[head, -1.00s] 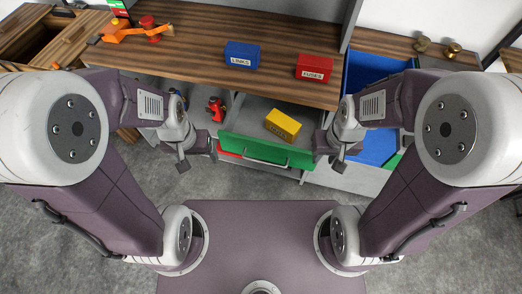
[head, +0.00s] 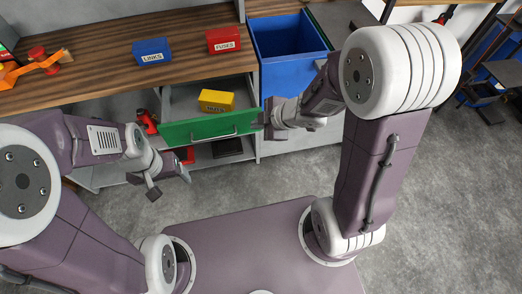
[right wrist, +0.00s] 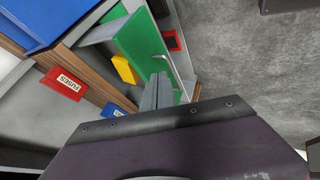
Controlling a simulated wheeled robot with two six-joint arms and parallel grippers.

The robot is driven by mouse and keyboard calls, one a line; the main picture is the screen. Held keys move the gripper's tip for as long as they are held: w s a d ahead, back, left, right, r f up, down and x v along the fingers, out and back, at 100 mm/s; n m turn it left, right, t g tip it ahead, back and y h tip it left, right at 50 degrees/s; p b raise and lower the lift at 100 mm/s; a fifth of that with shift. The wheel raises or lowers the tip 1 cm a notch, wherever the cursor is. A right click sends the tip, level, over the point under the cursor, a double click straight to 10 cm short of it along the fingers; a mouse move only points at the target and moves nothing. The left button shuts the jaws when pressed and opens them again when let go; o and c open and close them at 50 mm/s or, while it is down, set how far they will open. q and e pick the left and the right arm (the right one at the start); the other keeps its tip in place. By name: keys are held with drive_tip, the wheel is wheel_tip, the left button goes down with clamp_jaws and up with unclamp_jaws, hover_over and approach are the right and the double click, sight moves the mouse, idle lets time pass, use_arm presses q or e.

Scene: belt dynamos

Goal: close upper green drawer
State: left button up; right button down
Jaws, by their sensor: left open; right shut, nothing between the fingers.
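The upper green drawer (head: 185,133) is pulled out under the wooden worktop, its front and metal handle (head: 215,136) facing me. A yellow box (head: 216,100) lies inside it. My right gripper (head: 266,118) is shut and empty at the right end of the green front; I cannot tell whether it touches. In the right wrist view its closed fingers (right wrist: 157,92) overlap the edge of the green front (right wrist: 143,45). My left gripper (head: 170,183) is open and empty, in front of the cabinet, lower left of the drawer.
A blue LINKS box (head: 151,50) and a red FUSES box (head: 223,39) stand on the worktop (head: 90,68). A blue bin (head: 285,68) is right of the drawer. A red item (head: 148,121) sits left of it. The floor (head: 300,168) in front is clear.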

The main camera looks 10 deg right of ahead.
use_arm(q)
wheel_tip(320, 180, down, 7)
drive_tip(key=b, duration=0.5)
drive_tip(key=shift+w+d+r, duration=0.2)
drive_tip(key=shift+w, duration=0.05)
use_arm(e)
drive_tip(key=shift+g, duration=0.3)
drive_tip(key=shift+w+d+f+x, duration=0.1)
drive_tip(key=shift+w+d+x, duration=0.3)
drive_tip(key=shift+x, duration=2)
drive_tip(key=shift+w+d+f+x, duration=0.1)
drive_tip(key=shift+d+x, duration=0.45)
drive_tip(key=shift+x, duration=1.9)
drive_tip(key=shift+w+d+f+x, duration=0.1)
drive_tip(key=shift+w+d+x, duration=0.3)
drive_tip(key=shift+x, duration=2)
drive_tip(key=shift+s, duration=0.1)
